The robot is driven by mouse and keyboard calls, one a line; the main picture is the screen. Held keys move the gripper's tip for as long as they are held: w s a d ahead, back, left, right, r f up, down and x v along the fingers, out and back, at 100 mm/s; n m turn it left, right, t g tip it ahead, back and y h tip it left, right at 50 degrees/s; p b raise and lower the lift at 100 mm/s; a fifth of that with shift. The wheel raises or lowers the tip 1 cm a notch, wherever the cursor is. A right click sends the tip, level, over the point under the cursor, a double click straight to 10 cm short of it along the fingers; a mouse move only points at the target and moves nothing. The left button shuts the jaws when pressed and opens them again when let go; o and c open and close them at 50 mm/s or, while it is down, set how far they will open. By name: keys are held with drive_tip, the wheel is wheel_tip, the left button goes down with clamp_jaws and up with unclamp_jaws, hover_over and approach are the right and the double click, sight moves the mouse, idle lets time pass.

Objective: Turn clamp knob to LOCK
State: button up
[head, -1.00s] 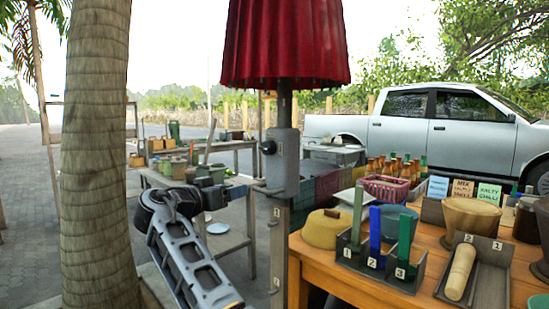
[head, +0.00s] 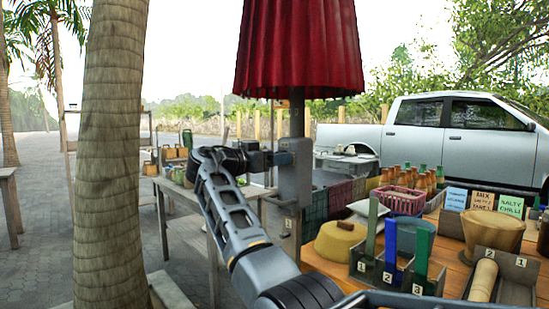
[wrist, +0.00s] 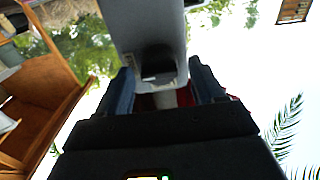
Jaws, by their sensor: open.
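The grey clamp box (head: 295,172) sits on the pole below the closed red umbrella (head: 300,50) in the head view. My gripper (head: 280,158) points right at the clamp's left side, with its tips at or very close to the clamp face. The clamp knob on that side is hidden behind my gripper in the head view. In the wrist view the grey clamp (wrist: 145,30) fills the upper middle, with a dark recess or part at its lower end. My open fingers (wrist: 165,92) stand on either side of that end. I cannot read the LOCK mark or the knob's angle.
A wooden table (head: 455,272) with numbered holders, clay mortars and a pink basket (head: 400,200) stands right of the pole. A palm trunk (head: 112,150) stands left of my arm. Another work table (head: 200,205) is behind my arm.

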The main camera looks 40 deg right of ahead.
drive_tip(key=shift+d, duration=0.2)
drive_tip(key=shift+c, duration=0.2)
drive_tip(key=c, duration=1)
